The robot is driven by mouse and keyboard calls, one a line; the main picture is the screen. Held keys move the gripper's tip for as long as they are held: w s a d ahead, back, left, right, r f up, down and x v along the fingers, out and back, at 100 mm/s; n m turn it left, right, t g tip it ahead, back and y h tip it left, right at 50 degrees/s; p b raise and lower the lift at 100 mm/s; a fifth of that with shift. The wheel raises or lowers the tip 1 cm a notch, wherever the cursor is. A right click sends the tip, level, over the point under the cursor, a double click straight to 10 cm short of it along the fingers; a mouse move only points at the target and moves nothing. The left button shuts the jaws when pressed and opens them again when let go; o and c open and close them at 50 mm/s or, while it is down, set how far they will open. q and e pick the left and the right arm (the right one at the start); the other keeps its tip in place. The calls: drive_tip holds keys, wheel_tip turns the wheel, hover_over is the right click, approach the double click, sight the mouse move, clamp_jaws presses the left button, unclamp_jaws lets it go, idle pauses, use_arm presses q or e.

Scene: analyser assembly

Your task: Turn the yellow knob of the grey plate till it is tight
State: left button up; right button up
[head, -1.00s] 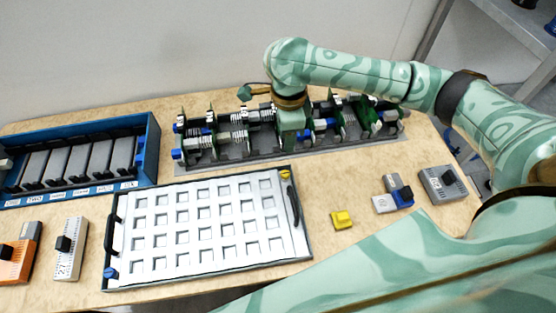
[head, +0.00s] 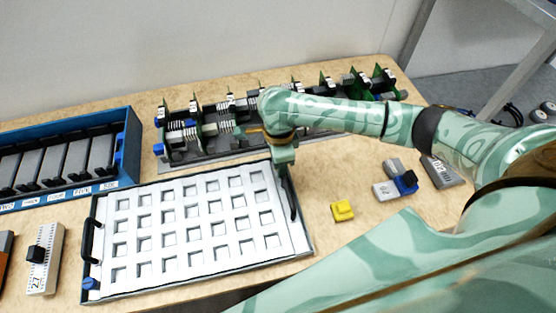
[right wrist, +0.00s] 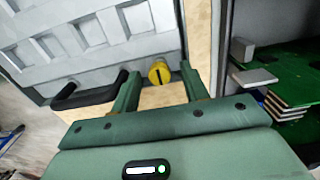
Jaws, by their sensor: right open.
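The grey plate (head: 200,225) lies flat on the table, with rows of square recesses and a dark frame. In the right wrist view, its yellow knob (right wrist: 159,73), slotted, sits at a plate corner close to a black handle (right wrist: 85,92). My right gripper (head: 285,168) is over the plate's upper right corner and hides the knob in the head view. In the right wrist view, its open fingers (right wrist: 161,78) stand on either side of the knob, with gaps visible between them and it. My left gripper is not in view.
A rack of green boards (head: 215,125) stands right behind the plate. A blue crate (head: 128,150) is at the left. A yellow block (head: 342,211), a blue-and-grey part (head: 395,186) and a grey module (head: 440,170) lie to the right. A white module (head: 45,260) lies left of the plate.

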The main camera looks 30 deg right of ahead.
clamp_jaws()
